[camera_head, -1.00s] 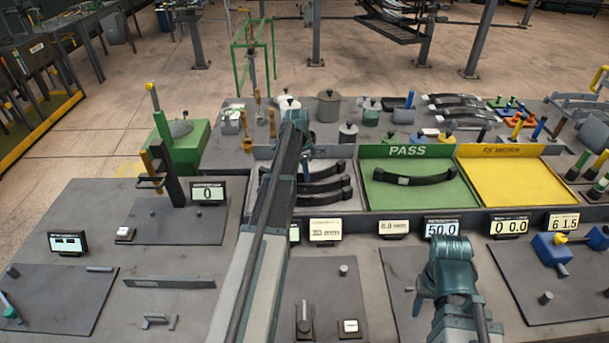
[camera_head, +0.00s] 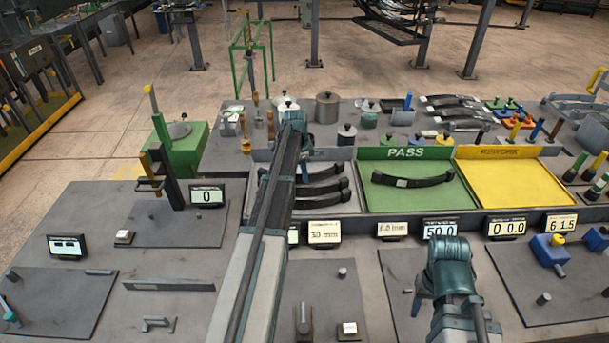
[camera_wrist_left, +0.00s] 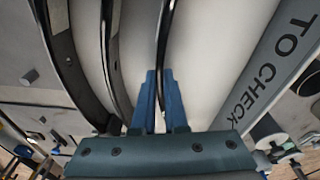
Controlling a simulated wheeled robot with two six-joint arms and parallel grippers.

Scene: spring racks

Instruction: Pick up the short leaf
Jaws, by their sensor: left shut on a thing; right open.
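Three dark curved leaves lie in the grey-walled tray marked TO CHECK (camera_wrist_left: 270,75): a back leaf (camera_head: 328,173), a middle leaf (camera_head: 330,187) and a front leaf (camera_head: 330,201). My left gripper (camera_wrist_left: 160,100) reaches down into the tray. Its blue fingers are shut on the back leaf, which also shows in the left wrist view (camera_wrist_left: 165,45). The other two leaves are apart from the fingers. My left arm hides the tray's left part in the head view, so leaf lengths are hard to compare. My right gripper (camera_head: 437,285) is open and low at the front right, over the bench.
A green PASS tray (camera_head: 450,195) holds another dark leaf (camera_head: 412,180). The yellow rework tray (camera_head: 515,185) beside it is empty. Small displays (camera_head: 324,232) line the trays' front edge. Several lidded pots (camera_head: 328,107) stand behind.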

